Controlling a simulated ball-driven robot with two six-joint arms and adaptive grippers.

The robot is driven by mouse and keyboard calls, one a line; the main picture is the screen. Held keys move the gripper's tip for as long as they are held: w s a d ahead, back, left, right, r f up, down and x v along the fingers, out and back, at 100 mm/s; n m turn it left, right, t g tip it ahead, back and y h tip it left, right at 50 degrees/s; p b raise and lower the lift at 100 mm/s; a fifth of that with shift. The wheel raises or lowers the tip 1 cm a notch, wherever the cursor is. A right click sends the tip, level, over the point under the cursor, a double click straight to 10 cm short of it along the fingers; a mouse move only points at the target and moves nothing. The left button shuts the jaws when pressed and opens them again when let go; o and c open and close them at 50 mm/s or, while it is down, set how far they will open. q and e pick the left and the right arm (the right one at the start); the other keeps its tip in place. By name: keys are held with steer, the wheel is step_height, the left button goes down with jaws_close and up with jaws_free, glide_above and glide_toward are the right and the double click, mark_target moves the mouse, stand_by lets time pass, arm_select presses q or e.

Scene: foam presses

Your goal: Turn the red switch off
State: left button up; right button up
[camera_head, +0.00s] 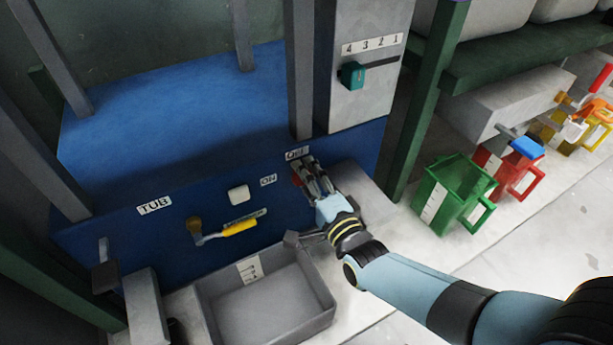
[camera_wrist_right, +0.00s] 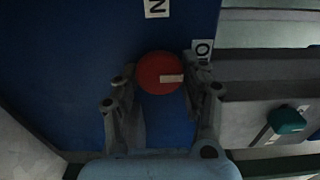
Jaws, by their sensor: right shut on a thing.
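The red switch (camera_head: 296,180) is a round knob on the front of the blue press, mostly hidden by my right gripper in the head view. In the right wrist view the red switch (camera_wrist_right: 158,68) shows a pale pointer mark towards the right, on the side of the partly hidden OFF label (camera_wrist_right: 203,48). The ON label (camera_head: 268,181) and OFF label (camera_head: 296,153) flank it on the panel. My right gripper (camera_head: 306,178) is shut on the red switch, its fingers (camera_wrist_right: 160,88) on either side of the knob. My left gripper is not in view.
A white button (camera_head: 238,194) and a yellow-handled lever (camera_head: 238,228) are on the same panel. A grey tub (camera_head: 320,318) stands below. A teal knob (camera_head: 352,75) is on the grey box above. Green (camera_head: 455,190) and red (camera_head: 520,175) jugs stand at right.

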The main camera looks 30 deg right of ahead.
steer(key=shift+s+f, duration=0.1)
stand_by(0.3)
steer(key=o, duration=0.9)
steer(key=shift+o, duration=1.1)
steer(key=s, duration=0.7)
steer(key=shift+s+a, duration=0.2)
steer(key=shift+s, duration=0.05)
